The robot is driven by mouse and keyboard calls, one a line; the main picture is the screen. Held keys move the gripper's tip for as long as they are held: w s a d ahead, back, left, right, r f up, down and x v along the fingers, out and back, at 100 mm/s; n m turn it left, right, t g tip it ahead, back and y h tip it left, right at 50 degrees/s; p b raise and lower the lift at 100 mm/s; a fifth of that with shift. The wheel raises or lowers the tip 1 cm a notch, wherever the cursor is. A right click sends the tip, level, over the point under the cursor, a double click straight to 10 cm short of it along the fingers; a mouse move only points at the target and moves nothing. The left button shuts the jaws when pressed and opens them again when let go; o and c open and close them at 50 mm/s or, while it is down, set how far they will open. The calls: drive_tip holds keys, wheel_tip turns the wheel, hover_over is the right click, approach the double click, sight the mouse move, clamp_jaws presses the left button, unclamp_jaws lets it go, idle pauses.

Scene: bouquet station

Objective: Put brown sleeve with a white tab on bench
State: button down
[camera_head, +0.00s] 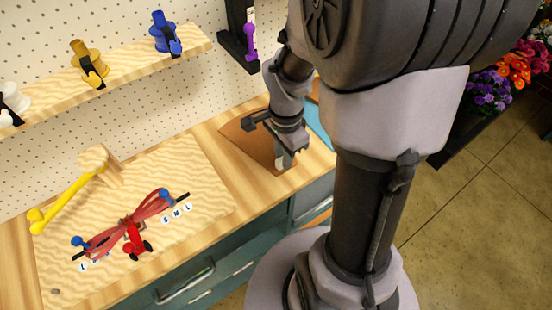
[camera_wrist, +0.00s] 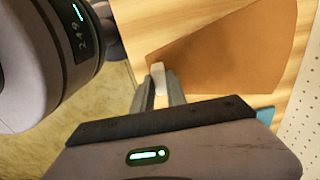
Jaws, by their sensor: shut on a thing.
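The brown sleeve (camera_head: 245,140) lies flat over the wooden bench (camera_head: 213,137), to the right of the sandy mat. In the wrist view the brown sleeve (camera_wrist: 225,47) is a fan-shaped sheet, and its white tab (camera_wrist: 158,78) sits at its narrow end. My gripper (camera_head: 286,155) is at the sleeve's near end. In the wrist view my gripper (camera_wrist: 158,88) is shut on the white tab between its two fingers. I cannot tell whether the sleeve touches the bench all over.
A blue sheet (camera_head: 318,126) lies to the right of the sleeve, partly hidden by my arm. A shelf (camera_head: 130,62) with several spools runs along the pegboard.

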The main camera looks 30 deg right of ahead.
drive_tip(key=f, duration=0.1)
drive_tip(key=f+b, duration=0.1)
drive_tip(key=w+a+f+b, duration=0.1)
drive_tip(key=f, duration=0.1)
drive_tip(key=shift+w+r, duration=0.1)
drive_tip(key=shift+r, duration=0.05)
drive_tip(key=shift+f, duration=0.2)
drive_tip(key=c, duration=1.3)
unclamp_jaws()
drive_tip(key=shift+r, duration=0.1)
drive_tip(key=shift+c, duration=0.2)
drive_tip(key=shift+r, duration=0.1)
